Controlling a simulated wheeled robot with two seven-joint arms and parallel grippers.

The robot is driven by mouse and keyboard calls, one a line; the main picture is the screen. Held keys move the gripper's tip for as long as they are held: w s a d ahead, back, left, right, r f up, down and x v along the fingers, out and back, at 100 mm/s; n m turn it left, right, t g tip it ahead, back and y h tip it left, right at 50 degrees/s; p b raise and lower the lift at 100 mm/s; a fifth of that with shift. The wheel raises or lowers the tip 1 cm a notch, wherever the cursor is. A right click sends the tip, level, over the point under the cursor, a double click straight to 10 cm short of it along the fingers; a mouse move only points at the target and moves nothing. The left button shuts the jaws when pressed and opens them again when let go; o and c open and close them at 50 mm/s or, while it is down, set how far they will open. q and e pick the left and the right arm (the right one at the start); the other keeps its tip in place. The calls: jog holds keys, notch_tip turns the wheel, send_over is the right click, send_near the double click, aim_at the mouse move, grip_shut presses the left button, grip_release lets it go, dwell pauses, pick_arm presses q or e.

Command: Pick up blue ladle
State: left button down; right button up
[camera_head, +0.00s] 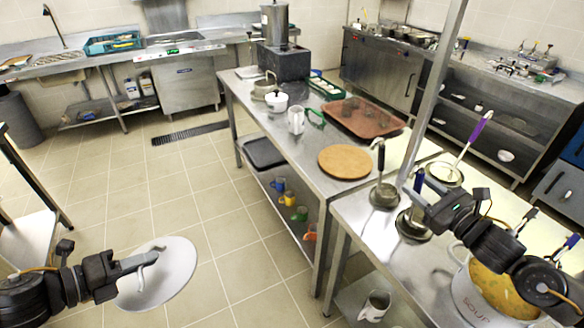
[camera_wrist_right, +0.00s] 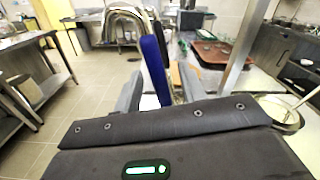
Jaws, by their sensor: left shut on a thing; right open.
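The blue ladle (camera_head: 418,182) stands upright on the steel table in the head view, its bowl (camera_head: 412,226) low and its handle partly hidden by my right gripper (camera_head: 416,194). In the right wrist view its blue handle (camera_wrist_right: 155,68) rises between the two open fingers of my right gripper (camera_wrist_right: 160,92); I cannot tell whether it touches either finger. My left gripper (camera_head: 148,261) is shut on the handle of a round pale lid (camera_head: 178,280), held over the floor at lower left.
A dark-handled ladle (camera_head: 384,195) and a purple-handled ladle (camera_head: 480,128) stand close by. A soup pot (camera_head: 478,300) is at lower right. A metal post (camera_head: 436,85) rises behind the ladles. A round wooden board (camera_head: 344,161) and brown tray (camera_head: 365,119) lie further back.

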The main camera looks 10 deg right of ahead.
jog(key=shift+w+a, duration=0.15)
jog(key=shift+w, duration=0.2)
jog(key=shift+c, duration=0.3)
grip_shut()
